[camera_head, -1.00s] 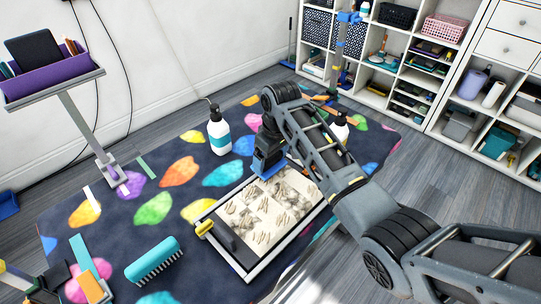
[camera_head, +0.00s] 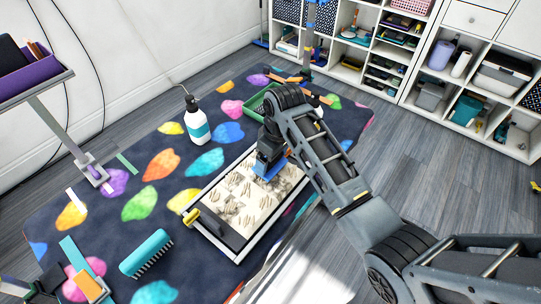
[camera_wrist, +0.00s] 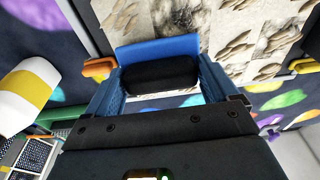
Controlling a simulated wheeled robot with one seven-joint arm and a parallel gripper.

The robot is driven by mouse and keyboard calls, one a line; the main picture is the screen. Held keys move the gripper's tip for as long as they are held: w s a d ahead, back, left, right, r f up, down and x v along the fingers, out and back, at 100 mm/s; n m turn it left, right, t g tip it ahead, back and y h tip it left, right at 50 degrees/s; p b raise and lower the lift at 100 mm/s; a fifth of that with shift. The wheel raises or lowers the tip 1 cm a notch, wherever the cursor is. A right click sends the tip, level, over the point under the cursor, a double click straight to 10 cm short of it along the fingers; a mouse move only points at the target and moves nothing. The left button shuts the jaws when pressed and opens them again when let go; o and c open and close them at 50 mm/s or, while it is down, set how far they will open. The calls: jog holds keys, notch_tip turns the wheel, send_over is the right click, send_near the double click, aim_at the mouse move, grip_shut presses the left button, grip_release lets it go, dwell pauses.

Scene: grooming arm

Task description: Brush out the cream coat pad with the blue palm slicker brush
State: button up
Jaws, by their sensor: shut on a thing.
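The cream coat pad (camera_head: 238,212) lies in a pale frame on the patterned mat, with dark matted patches and brown tufts. Its near end has a dark bar and a yellow knob. My gripper (camera_head: 268,160) is over the pad's far part, shut on the blue palm slicker brush (camera_head: 266,172). In the wrist view the brush (camera_wrist: 158,47) shows its blue head and black grip between my fingers (camera_wrist: 160,82), beside the pad's tufts (camera_wrist: 235,40). The bristles are hidden, so I cannot tell whether they touch the pad.
A teal brush (camera_head: 147,252) lies on the mat (camera_head: 110,215) left of the pad. A white pump bottle (camera_head: 197,122) stands beyond it, near a green tray (camera_head: 256,104). A stand with a purple bin (camera_head: 28,68) is at left.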

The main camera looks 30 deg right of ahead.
jog(key=s, duration=0.2)
jog(key=s+d, duration=0.1)
jog(key=s, duration=0.2)
jog(key=s+d, duration=0.1)
jog(key=s, duration=0.1)
jog(key=shift+s+d, duration=0.25)
jog(key=shift+s, duration=0.15)
jog(key=shift+f, duration=0.15)
jog(key=shift+w, duration=0.15)
jog(key=w, duration=0.2)
jog(key=w+a, duration=0.1)
jog(key=w, duration=0.1)
jog(key=w+a+b, duration=0.1)
jog(key=w, duration=0.1)
jog(key=shift+w+a+f, duration=0.1)
jog(key=shift+w+f, duration=0.05)
jog(key=shift+f, duration=0.05)
jog(key=shift+c, duration=0.8)
jog(key=shift+w+a, duration=0.15)
jog(key=shift+w, duration=0.3)
jog(key=shift+r, duration=0.15)
